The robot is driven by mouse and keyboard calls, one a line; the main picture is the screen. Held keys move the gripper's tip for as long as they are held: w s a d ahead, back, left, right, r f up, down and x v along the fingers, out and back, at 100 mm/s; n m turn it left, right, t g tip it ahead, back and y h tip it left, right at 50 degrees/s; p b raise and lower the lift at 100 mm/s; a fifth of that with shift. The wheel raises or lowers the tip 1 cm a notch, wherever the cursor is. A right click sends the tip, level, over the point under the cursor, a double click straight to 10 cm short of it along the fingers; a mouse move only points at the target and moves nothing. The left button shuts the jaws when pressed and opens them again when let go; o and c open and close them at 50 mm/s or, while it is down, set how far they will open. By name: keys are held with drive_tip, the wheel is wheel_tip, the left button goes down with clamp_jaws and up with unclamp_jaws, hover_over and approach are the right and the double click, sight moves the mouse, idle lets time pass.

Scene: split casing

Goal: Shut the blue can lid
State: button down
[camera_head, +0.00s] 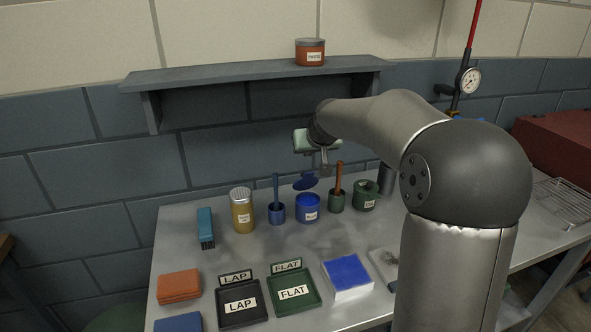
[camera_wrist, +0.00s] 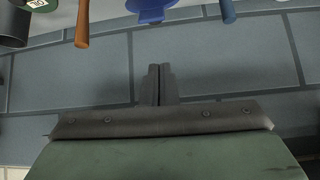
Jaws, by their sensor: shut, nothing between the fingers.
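The blue can (camera_head: 308,212) stands on the metal table, between a blue cup with a blue handle and a green cup with a brown handle. Its dark blue lid (camera_head: 305,183) is open, raised and tilted above the can's back rim. In the wrist view the blue lid (camera_wrist: 152,8) shows at the top edge, cut off by the frame. My gripper (camera_head: 324,172) is above and slightly right of the lid, apart from it. In the wrist view its fingers (camera_wrist: 160,70) are together and empty, with wall behind them.
A blue-handled cup (camera_head: 277,213) stands left of the can; a brown-handled cup (camera_head: 337,201) and a green can (camera_head: 365,197) stand right. A yellow shaker (camera_head: 242,212) is farther left. A wall shelf (camera_head: 250,72) is behind. Trays labelled LAP (camera_head: 242,318) and FLAT lie in front.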

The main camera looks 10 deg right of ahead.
sight(305, 178)
drive_tip(key=shift+w+d, duration=0.2)
drive_tip(key=shift+w, duration=0.35)
drive_tip(key=shift+w+d, duration=0.2)
drive_tip(key=shift+w, duration=0.3)
drive_tip(key=w+f+p, duration=0.1)
drive_tip(key=f, duration=0.1)
drive_tip(key=w+f+p, duration=0.1)
drive_tip(key=f, duration=0.2)
drive_tip(key=w+f+p, duration=0.1)
drive_tip(key=w+f, duration=0.1)
drive_tip(key=shift+a+f, duration=0.1)
drive_tip(key=shift+f, duration=0.15)
drive_tip(key=shift+s+f, duration=0.35)
drive_tip(key=shift+s, duration=0.1)
drive_tip(key=shift+a+f+t+b, duration=0.15)
drive_tip(key=shift+f+t+b, duration=0.05)
drive_tip(key=shift+t+b, duration=0.15)
